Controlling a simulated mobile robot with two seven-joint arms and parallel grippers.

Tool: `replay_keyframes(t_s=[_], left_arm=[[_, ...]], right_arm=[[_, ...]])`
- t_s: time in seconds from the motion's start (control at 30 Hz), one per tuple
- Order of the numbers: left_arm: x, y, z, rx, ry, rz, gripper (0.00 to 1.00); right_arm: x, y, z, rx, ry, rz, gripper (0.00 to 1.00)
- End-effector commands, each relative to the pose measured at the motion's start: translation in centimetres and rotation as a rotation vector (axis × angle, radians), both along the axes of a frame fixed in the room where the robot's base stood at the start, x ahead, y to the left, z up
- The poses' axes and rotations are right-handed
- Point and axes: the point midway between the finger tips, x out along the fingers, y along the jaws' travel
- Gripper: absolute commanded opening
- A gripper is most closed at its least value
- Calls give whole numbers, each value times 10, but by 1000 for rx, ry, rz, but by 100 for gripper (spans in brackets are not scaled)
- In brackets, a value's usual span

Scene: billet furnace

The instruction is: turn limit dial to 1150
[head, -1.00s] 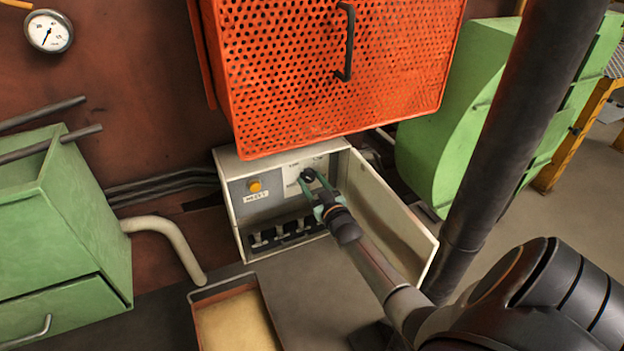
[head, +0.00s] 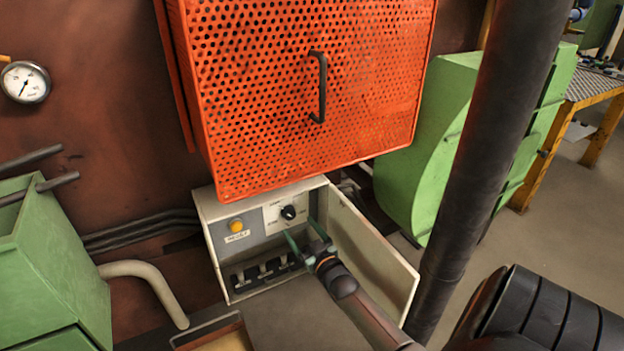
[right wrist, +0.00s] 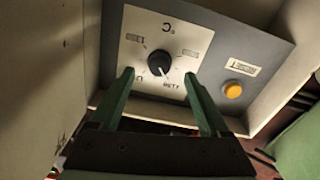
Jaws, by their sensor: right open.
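The limit dial is a black round knob (head: 288,212) on a pale plate in the open control box (head: 211,245). In the right wrist view the knob (right wrist: 158,63) shows a white pointer mark toward the lower right of its face. The small markings around it are too blurred to read surely. My right gripper (head: 304,234) has green fingers and is open and empty, just in front of and below the dial, apart from it. In the right wrist view its fingertips (right wrist: 159,77) stand either side of the knob in the picture. My left gripper is not in view.
An orange perforated guard (head: 300,95) hangs just above the box. The box's open door (head: 370,250) stands right of my gripper. A yellow button (head: 236,224) and a row of dark switches (head: 265,270) share the box. A dark post (head: 480,170) rises at right.

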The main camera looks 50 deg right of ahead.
Motion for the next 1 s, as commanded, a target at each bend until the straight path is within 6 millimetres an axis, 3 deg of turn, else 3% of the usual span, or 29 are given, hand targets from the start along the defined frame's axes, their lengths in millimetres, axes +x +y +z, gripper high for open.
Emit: replay_keyframes(t_s=[0.2,0.4,1.0], left_arm=[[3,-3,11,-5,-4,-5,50],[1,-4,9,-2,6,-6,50],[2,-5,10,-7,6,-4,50]], right_arm=[[-43,14,2,1,1,0,80],[-65,21,1,0,-2,0,80],[-69,22,1,0,-3,1,80]])
